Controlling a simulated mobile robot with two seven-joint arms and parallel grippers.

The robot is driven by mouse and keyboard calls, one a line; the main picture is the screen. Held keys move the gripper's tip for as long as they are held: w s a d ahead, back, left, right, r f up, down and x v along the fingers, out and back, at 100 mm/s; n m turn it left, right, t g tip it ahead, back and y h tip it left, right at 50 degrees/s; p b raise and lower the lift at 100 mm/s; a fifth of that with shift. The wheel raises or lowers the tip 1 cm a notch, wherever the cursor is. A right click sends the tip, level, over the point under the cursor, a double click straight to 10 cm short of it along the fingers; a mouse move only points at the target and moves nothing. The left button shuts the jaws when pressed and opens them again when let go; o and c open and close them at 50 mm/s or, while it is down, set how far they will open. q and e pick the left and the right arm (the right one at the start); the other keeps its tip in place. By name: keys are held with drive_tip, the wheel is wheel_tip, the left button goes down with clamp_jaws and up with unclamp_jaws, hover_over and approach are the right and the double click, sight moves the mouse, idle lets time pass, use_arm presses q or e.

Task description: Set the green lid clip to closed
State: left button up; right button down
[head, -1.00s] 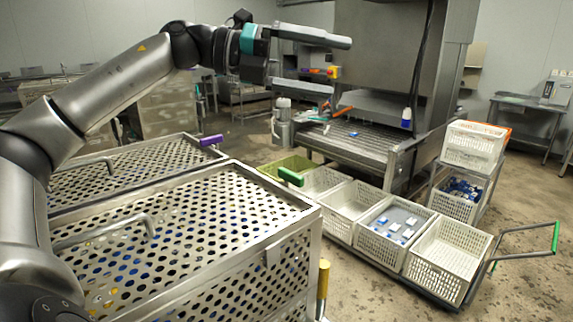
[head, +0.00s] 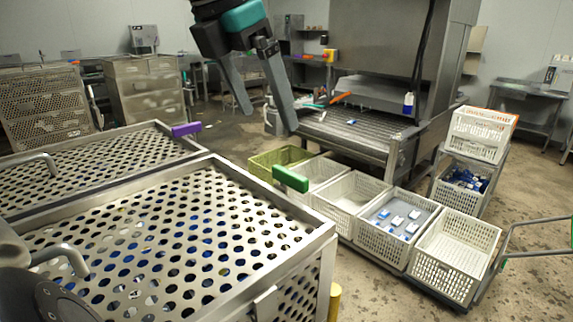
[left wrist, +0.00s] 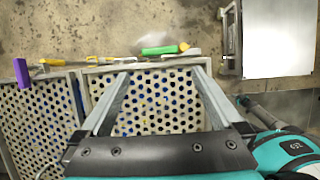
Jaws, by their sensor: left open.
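The green lid clip (head: 290,179) sticks up at the far edge of the nearer perforated metal basket lid (head: 180,225). In the left wrist view the green clip (left wrist: 164,49) lies just beyond the lid's edge, ahead of the fingers. My left gripper (head: 268,122) hangs above and behind the clip with its fingers pointing down. My right gripper is not in view.
A purple clip (head: 186,130) is on the neighbouring basket's lid; it also shows in the left wrist view (left wrist: 21,72). White crates (head: 352,198) stand on a low cart beyond the baskets. A large steel machine (head: 395,60) stands behind.

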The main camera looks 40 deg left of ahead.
sight(290, 172)
use_arm(q)
drive_tip(key=x, duration=1)
drive_tip(key=shift+w+f, duration=0.1)
drive_tip(key=shift+f, duration=0.1)
drive_tip(key=shift+w+f, duration=0.3)
drive_tip(key=shift+f, duration=0.35)
drive_tip(key=c, duration=1)
